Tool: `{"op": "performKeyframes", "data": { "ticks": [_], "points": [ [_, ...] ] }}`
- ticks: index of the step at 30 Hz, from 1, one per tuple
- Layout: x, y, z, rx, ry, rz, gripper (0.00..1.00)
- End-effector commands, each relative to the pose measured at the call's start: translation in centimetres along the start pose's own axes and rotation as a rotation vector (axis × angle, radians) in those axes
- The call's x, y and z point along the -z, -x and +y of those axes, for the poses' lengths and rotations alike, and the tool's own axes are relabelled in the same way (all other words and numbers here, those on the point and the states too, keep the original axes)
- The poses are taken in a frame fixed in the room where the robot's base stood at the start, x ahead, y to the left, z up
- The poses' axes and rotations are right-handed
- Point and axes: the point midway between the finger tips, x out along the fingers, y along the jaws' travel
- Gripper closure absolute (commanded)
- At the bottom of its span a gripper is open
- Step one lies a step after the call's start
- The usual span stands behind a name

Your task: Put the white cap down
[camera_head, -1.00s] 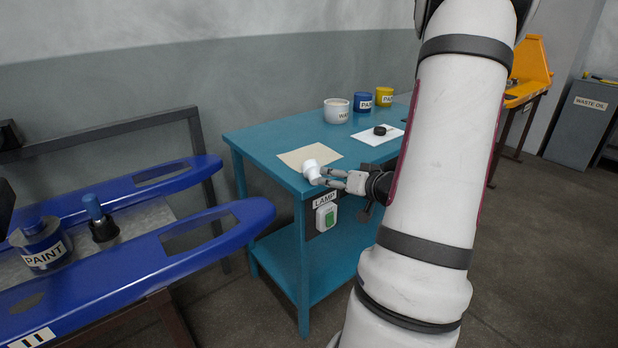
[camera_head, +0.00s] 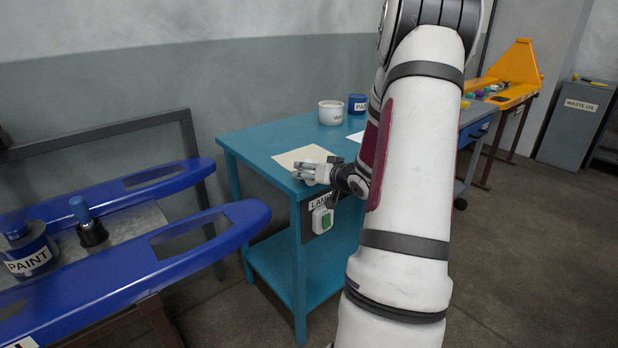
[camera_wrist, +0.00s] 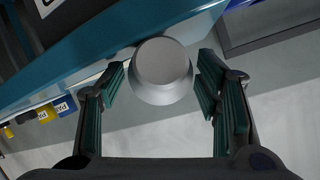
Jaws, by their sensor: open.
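The white cap (camera_wrist: 162,75) shows in the wrist view as a round, pale grey-white piece with a flat face, between the two fingers of my gripper (camera_wrist: 162,63). My fingers are open, with a narrow gap on each side of the cap. In the head view my gripper (camera_head: 306,173) is at the near left corner of the blue table (camera_head: 262,136), by the cream sheet (camera_head: 298,154).
A white pot (camera_head: 332,113) and a blue paint pot (camera_head: 357,103) stand at the table's back. A lamp switch box (camera_head: 322,219) hangs below the front edge. Blue forks (camera_head: 185,250) lie at left, with a paint can (camera_head: 28,252). My arm covers the table's right part.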

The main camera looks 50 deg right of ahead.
Motion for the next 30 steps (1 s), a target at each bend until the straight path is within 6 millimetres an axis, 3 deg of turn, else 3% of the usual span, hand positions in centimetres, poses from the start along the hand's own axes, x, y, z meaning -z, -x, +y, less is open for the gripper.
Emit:
{"op": "performKeyframes", "data": {
  "ticks": [5, 9, 12, 23, 30],
  "points": [
    [0.0, 0.0, 0.0, 0.0, 0.0, 0.0, 0.42],
    [0.0, 0.0, 0.0, 0.0, 0.0, 0.0, 0.72],
    [0.1, 0.0, 0.0, 0.0, 0.0, 0.001, 0.75],
    [0.6, 0.3, -0.2, 0.001, 0.001, 0.002, 0.75],
    [3.1, 1.3, -1.3, 0.0, 0.004, 0.003, 0.75]
  ]
}}
